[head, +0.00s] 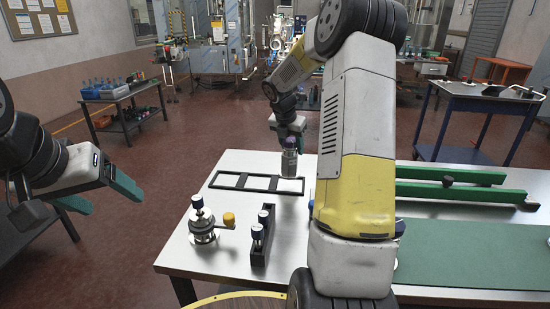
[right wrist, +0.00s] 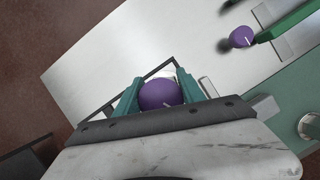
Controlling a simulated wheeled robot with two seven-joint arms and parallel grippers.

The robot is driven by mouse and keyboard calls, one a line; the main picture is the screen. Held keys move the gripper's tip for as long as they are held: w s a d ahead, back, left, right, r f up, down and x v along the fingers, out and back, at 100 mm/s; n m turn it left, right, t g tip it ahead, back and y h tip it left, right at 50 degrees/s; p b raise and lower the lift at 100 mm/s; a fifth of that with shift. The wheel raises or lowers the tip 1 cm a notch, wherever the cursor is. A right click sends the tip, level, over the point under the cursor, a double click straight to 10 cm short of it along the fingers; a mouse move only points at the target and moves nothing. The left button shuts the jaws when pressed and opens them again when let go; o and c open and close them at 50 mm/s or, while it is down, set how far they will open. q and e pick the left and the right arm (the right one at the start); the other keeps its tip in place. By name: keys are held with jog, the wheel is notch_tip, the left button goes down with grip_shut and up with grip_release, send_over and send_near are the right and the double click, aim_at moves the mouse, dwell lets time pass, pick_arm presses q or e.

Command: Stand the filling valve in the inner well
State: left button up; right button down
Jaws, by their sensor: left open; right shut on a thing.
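The filling valve (head: 289,163), a grey metal cylinder with a purple top, hangs roughly upright in my right gripper (head: 290,133). In the right wrist view its round purple top (right wrist: 160,95) sits between the green fingers of my right gripper (right wrist: 166,92). The black frame (head: 225,187) lies flat on the table, divided into wells side by side. In the head view the valve's lower end overlaps the frame's right-hand part; I cannot tell its exact height or whether it touches. My left gripper (head: 98,194) is open and empty, left of the table.
A metal fixture (head: 203,232) with a blue cap and yellow knob stands at the table's front left. Beside it is a black block (head: 257,257) holding blue-capped pieces. Green rails (head: 440,192) and a green mat (head: 480,245) lie to the right. My right arm hides the table's middle.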

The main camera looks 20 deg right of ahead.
aim_at(288, 142)
notch_tip(288, 142, down, 5)
jog(key=c, duration=0.6)
grip_release()
jog(key=v, duration=1.1)
jog(key=shift+s+a+r, duration=0.1)
jog(key=shift+s+r, duration=0.05)
jog(key=shift+r, duration=0.1)
jog(key=s+a+r+m+t+y, duration=0.1)
jog(key=s+a+r+m, duration=0.3)
jog(key=s+m, duration=0.3)
jog(key=s+a+r+m+t+y, duration=0.1)
jog(key=s+a+r+m, duration=0.4)
jog(key=s, duration=0.4)
jog(key=shift+s+a+f+m+t+y, duration=0.2)
jog(key=shift+s+a+m+y, duration=0.55)
jog(key=shift+s+m, duration=1.6)
jog(key=shift+s+a+f+m+t+y, duration=0.3)
jog(key=shift+s+a+m, duration=0.8)
jog(key=shift+s+m, duration=1.2)
jog(key=shift+s+a+f+m+t+y, duration=0.1)
jog(key=shift+s+a+m+y, duration=0.7)
jog(key=shift+s+m, duration=1.5)
